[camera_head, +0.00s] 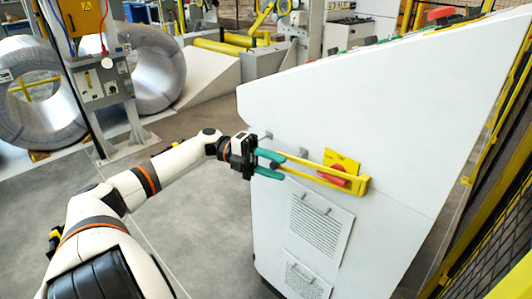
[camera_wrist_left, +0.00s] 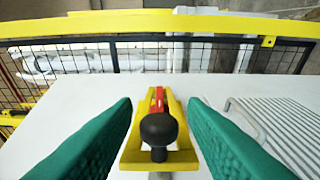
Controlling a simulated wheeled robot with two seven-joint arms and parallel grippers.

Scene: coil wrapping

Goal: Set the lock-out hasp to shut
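The lock-out hasp is a long yellow piece (camera_head: 310,166) on the side of the white console (camera_head: 330,110). A yellow plate and a red part (camera_head: 335,177) are at its right end. In the left wrist view the yellow hasp (camera_wrist_left: 133,150) points toward me, with a black round knob (camera_wrist_left: 158,130) at its near end and red behind it. My left gripper (camera_head: 270,164) is at the hasp's left end. Its green fingers (camera_wrist_left: 158,135) are open, one on each side of the knob, with gaps on both sides. My right gripper is not in view.
Vented panels with handles (camera_head: 318,222) are below the hasp on the console. A yellow-framed mesh fence (camera_head: 492,205) stands at the right. Large metal coils (camera_head: 38,95) and a post with control boxes (camera_head: 98,85) are at the left. Grey floor is open below the arm.

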